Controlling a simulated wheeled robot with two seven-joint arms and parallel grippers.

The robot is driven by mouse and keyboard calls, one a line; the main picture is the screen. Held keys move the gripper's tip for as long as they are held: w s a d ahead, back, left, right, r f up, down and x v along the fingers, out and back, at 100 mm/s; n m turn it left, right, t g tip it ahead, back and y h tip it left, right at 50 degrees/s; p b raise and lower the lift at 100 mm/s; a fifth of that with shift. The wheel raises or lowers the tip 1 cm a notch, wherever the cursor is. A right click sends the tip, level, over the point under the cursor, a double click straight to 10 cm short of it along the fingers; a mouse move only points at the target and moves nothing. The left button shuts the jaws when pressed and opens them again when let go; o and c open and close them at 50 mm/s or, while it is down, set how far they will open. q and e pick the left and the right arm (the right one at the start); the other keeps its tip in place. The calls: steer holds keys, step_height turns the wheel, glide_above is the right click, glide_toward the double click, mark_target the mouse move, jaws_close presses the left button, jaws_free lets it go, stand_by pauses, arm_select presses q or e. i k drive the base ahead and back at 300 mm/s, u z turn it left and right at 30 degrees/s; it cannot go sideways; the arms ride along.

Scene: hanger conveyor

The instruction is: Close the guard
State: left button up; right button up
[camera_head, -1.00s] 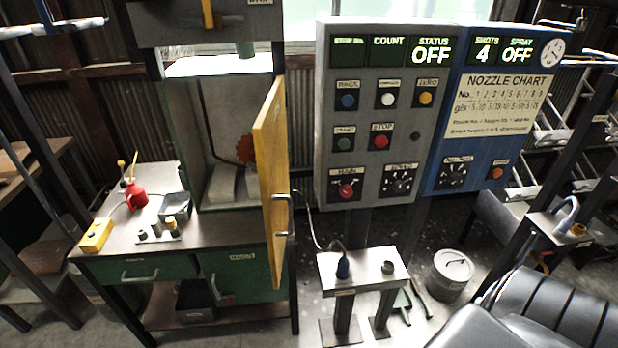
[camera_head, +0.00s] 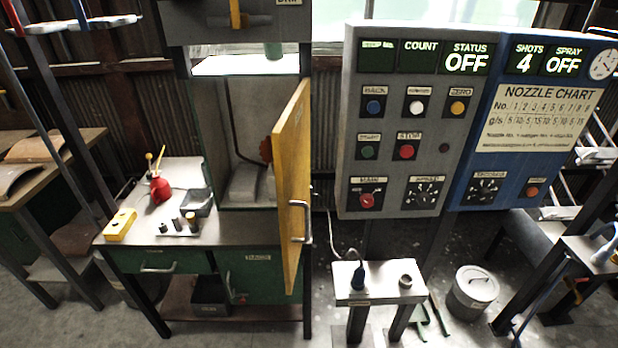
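The guard is a yellow hinged door panel (camera_head: 290,185) on the right side of a grey cabinet above the green workbench. It stands swung open, seen nearly edge-on, with a metal handle (camera_head: 300,222) on its outer face. The cabinet opening (camera_head: 240,160) is uncovered, and a red wheel-like part (camera_head: 266,150) shows inside, partly hidden by the guard. Neither of my grippers shows in the head view.
A grey and blue control panel (camera_head: 425,207) stands right of the guard; its status reads OFF. A small white stand (camera_head: 380,290) and a lidded bucket (camera_head: 474,290) are on the floor below. A red oil can (camera_head: 160,190) and yellow box (camera_head: 119,224) sit on the bench.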

mark_target(291, 136)
steer(key=i, duration=0.4)
steer(key=u, duration=0.75)
